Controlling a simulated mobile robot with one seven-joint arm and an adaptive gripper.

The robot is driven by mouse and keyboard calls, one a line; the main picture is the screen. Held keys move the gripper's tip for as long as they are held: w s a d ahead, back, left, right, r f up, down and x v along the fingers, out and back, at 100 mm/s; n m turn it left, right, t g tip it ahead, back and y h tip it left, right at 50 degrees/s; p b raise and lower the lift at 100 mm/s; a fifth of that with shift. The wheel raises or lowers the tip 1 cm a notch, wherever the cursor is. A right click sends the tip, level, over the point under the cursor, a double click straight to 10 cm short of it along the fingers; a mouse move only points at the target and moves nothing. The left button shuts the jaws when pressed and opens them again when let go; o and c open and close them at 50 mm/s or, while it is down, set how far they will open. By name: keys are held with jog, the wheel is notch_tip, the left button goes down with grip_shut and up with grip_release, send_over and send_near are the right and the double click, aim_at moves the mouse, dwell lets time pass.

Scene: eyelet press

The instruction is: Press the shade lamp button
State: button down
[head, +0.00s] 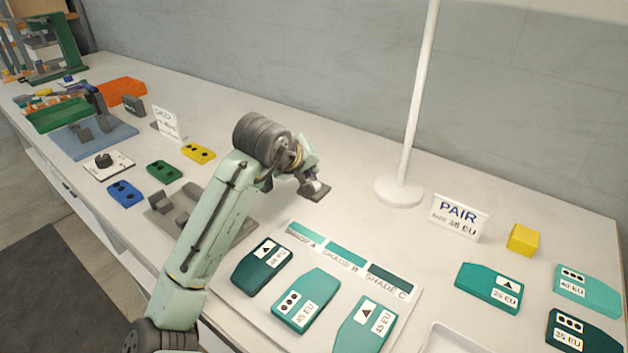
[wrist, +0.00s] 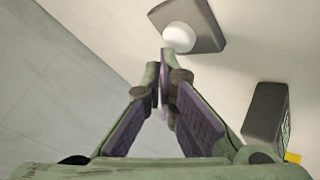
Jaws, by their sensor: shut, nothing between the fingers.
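The button, a white dome (wrist: 178,38) on a flat dark grey plate (wrist: 205,22), is at the top of the wrist view. I take it to be the shade lamp button. In the head view, a small grey plate (head: 317,191) lies just below my gripper, which partly hides it. My gripper (wrist: 165,62) is shut and empty, its fingertips pointing at the near left edge of the dome. I cannot tell whether they touch it. The white lamp pole (head: 415,100) stands on a round base (head: 398,191) to the right of my gripper.
A PAIR sign (head: 459,217) and a yellow block (head: 522,240) stand at right. A shade board (head: 345,258) with teal pieces lies in front. A dark block (wrist: 265,113) is right of my fingers in the wrist view. Coloured parts and trays fill the left.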

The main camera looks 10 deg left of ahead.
notch_tip(320, 180, up, 5)
jog(key=p, duration=0.4)
jog(key=shift+f, duration=0.1)
jog(key=shift+r, duration=0.65)
